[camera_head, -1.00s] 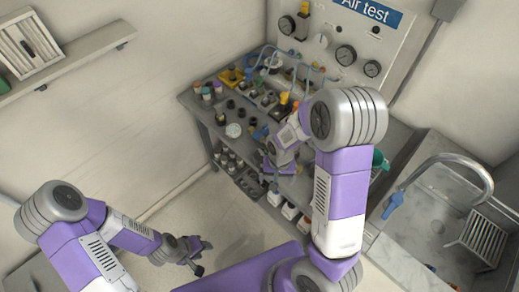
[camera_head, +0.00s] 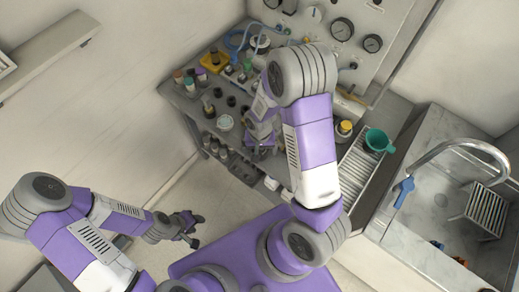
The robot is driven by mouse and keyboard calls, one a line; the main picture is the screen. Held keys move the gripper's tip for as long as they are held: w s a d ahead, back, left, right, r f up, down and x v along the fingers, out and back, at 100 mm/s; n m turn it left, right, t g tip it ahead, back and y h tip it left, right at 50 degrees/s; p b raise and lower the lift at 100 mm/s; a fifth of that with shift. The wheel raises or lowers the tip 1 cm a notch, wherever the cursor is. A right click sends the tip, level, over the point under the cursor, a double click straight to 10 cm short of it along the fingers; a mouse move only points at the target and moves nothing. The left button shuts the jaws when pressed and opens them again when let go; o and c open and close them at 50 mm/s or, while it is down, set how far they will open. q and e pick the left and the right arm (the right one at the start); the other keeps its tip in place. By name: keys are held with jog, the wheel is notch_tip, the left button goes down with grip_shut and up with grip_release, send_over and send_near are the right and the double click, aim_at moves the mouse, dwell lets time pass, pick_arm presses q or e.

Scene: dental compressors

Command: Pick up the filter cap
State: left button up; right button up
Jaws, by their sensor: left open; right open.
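Several small black cap-like parts (camera_head: 231,101) stand on the grey worktable (camera_head: 185,103), near a round white dish (camera_head: 225,122). I cannot tell which part is the filter cap. My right gripper (camera_head: 262,150) is open at the table's front edge, to the right of the dish, pointing down. My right arm hides the part of the table behind it. My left gripper (camera_head: 194,228) is open and empty above the floor, well in front of the table and away from it.
Coloured-lid bottles (camera_head: 189,84) and a yellow tray (camera_head: 213,62) stand at the table's left and back. The gauge panel (camera_head: 360,20) rises behind. A green funnel (camera_head: 377,141), white rack (camera_head: 357,169) and sink with curved tap (camera_head: 470,146) lie right.

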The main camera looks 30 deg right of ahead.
jog(key=shift+f, duration=0.5)
